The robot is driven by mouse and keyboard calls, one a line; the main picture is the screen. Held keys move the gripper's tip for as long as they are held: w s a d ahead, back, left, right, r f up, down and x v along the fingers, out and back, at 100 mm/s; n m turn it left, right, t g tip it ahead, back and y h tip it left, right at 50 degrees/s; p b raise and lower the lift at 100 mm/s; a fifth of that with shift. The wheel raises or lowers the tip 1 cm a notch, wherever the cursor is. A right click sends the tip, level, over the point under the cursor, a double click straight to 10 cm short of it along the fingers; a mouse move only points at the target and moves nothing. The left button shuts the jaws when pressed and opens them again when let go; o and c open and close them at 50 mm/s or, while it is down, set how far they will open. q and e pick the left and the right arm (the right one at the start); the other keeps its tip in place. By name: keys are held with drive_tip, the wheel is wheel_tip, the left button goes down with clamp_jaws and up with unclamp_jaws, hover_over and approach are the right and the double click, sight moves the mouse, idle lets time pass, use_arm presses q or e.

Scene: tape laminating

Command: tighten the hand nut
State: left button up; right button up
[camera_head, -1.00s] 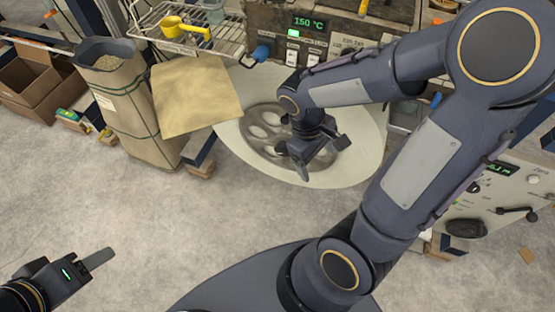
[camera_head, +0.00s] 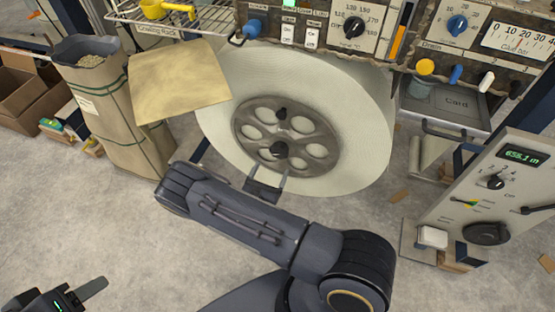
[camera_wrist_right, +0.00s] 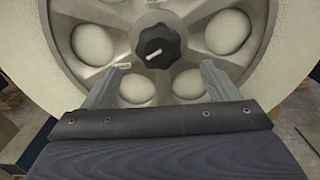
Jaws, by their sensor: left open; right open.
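The hand nut, a dark lobed knob (camera_head: 280,149), sits at the hub of a large pale roll. In the right wrist view the knob (camera_wrist_right: 158,45) is near the top centre, with a white mark on its face. My right gripper (camera_head: 267,174) is open just below the knob in the head view. In the right wrist view its two fingers (camera_wrist_right: 161,72) are spread below and to either side of the knob, with nothing between them. My left gripper (camera_head: 88,291) is low at the left, far from the roll; one finger shows clearly.
The pale roll (camera_head: 365,120) has a grey metal hub (camera_head: 244,128) with several round holes. A second dark knob-like part (camera_head: 281,113) shows above the nut. A tan sheet (camera_head: 175,85) and a sack (camera_head: 110,110) stand left. A control box (camera_head: 490,195) stands right.

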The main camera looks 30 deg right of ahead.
sight(278, 155)
drive_tip(key=x, duration=0.7)
drive_tip(key=shift+w+d+f+b, duration=0.1)
drive_tip(key=shift+w+d+b, duration=0.15)
drive_tip(key=shift+b, duration=0.15)
drive_tip(key=shift+c, duration=0.3)
drive_tip(key=c, duration=0.9)
drive_tip(key=shift+a, duration=0.1)
